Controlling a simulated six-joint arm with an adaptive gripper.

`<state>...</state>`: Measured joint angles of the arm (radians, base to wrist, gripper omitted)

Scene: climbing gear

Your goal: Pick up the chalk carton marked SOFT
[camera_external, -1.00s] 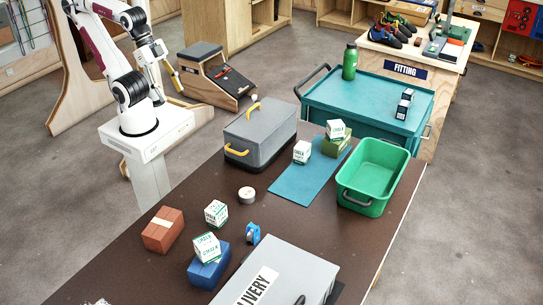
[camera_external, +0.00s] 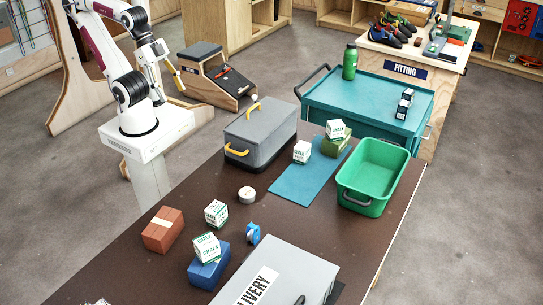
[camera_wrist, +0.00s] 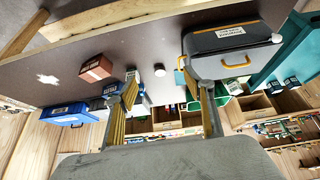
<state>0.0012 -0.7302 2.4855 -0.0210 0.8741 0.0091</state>
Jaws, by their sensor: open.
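Several white chalk cartons with green print show in the external view. One carton (camera_external: 302,151) stands on the blue mat, and another (camera_external: 336,129) sits on a green block. A third carton (camera_external: 216,213) stands on the dark table, and another (camera_external: 207,247) sits tilted on a blue block. One more (camera_external: 98,302) is cut off at the bottom edge. The print is too small to tell which is marked SOFT. My gripper (camera_external: 177,77) is high beyond the table's far left side, away from every carton. In the wrist view my gripper (camera_wrist: 164,84) is open and empty.
A grey case (camera_external: 259,134) with yellow handles, a green bin (camera_external: 372,178), a red-brown block (camera_external: 163,230), a white roll (camera_external: 247,193), a blue tape item (camera_external: 253,234) and a grey DELIVERY box (camera_external: 285,270) share the table. Bare table lies around the roll.

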